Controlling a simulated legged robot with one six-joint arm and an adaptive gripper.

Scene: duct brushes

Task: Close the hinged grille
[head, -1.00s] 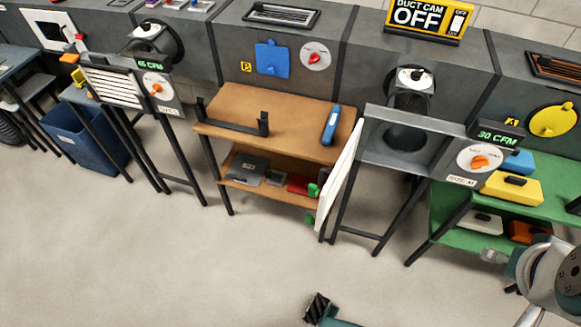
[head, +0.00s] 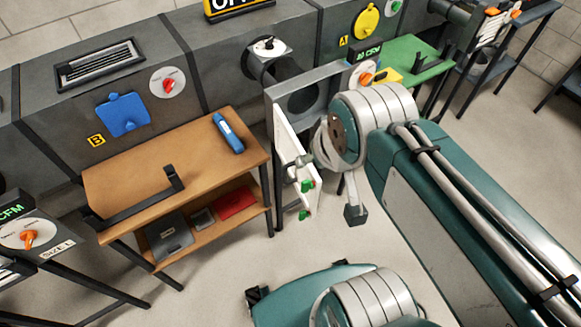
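The hinged grille (head: 285,140) is a white panel, seen nearly edge-on in the head view. It stands swung open at the left side of the grey square duct frame (head: 268,110), whose round opening is exposed. Green fittings (head: 307,186) show on the grille's lower part. My wrist is just right of the grille and overlaps it in the picture; I cannot tell whether they touch. A dark end piece, seemingly part of my gripper (head: 355,213), shows below the wrist. The rest of the gripper is hidden, so its opening does not show.
A brown two-level bench (head: 150,160) stands left of the grille, with a blue tool (head: 228,133) on top and a red item (head: 237,203) below. A green table (head: 420,55) is behind right. My arm covers much of the right. Floor below the bench is clear.

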